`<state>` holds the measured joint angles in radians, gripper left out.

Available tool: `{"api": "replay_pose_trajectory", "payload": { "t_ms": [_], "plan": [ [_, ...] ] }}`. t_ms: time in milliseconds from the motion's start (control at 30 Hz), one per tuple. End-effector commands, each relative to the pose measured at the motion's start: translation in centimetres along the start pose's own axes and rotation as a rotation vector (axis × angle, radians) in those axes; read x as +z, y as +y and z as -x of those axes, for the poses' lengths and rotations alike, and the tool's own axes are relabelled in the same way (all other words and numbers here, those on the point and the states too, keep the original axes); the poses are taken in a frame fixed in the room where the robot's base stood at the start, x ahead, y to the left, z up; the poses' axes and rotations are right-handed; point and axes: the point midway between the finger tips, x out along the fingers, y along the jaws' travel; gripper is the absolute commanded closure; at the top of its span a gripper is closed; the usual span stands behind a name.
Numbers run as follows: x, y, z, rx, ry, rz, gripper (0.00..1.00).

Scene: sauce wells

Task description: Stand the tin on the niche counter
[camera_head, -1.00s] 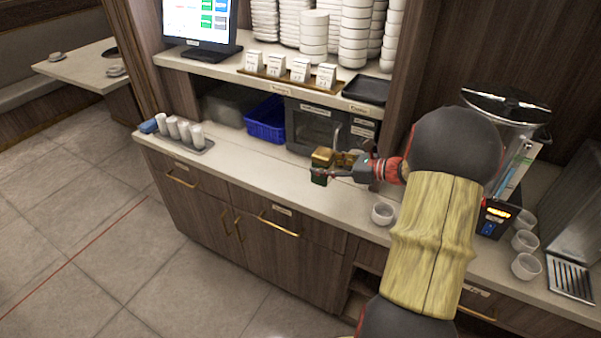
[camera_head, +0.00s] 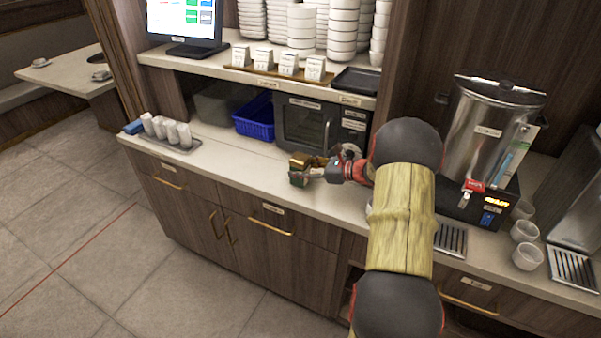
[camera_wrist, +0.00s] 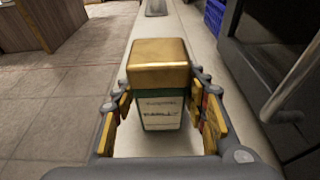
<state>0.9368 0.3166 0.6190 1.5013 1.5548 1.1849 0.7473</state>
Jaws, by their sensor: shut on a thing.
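The tin (camera_wrist: 160,85) has a gold lid and a green body with a pale label. In the wrist view it stands upright between the two fingers of my gripper (camera_wrist: 162,125), which is shut on it. In the head view the tin (camera_head: 299,170) is at the end of my gripper (camera_head: 312,174), over the niche counter (camera_head: 235,158) in front of the microwave-like appliance. I cannot tell whether its base touches the counter.
A dark appliance (camera_head: 300,125) and a blue basket (camera_head: 254,116) stand at the back of the niche under the shelf (camera_head: 215,66). A tray of white cups (camera_head: 168,133) is at the left. A steel urn (camera_head: 484,135) stands right. The counter left of the tin is clear.

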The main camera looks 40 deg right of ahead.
Motion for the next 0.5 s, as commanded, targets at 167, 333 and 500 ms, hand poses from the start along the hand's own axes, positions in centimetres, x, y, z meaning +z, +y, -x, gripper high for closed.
{"api": "replay_pose_trajectory", "payload": {
  "t_ms": [167,333,500],
  "plan": [
    [0.09,-0.09,0.01,-0.001,-0.002,0.004,0.87],
    [-0.12,-0.08,-0.04,-0.001,-0.002,0.003,0.87],
    [-0.28,-0.06,-0.08,-0.001,-0.001,0.003,0.51]
  ]
}}
